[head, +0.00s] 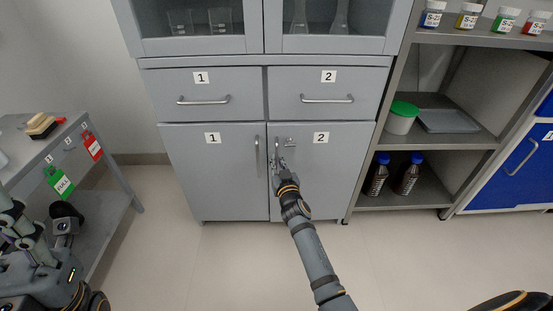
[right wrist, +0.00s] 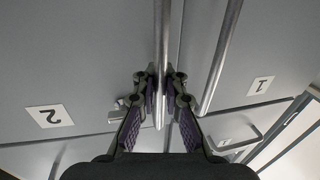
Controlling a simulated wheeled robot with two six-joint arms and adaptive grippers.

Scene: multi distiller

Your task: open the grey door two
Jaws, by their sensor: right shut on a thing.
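Grey door two (head: 335,185) is the lower right door of the grey cabinet, marked with a white "2" label, and looks closed in the head view. Its vertical metal handle (right wrist: 161,40) runs along the door's left edge, partly hidden by my gripper in the head view. My right gripper (head: 278,164) is at this handle. In the right wrist view my right gripper (right wrist: 161,90) has its two fingers shut around the handle bar, one on each side. A small metal latch or lock (head: 290,142) sits just above.
Door one (head: 210,175) with its own handle (head: 257,155) is close on the left. Drawers one and two (head: 327,98) are above. An open shelf (head: 425,192) with bottles stands right, a side table (head: 50,150) left. The floor in front is clear.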

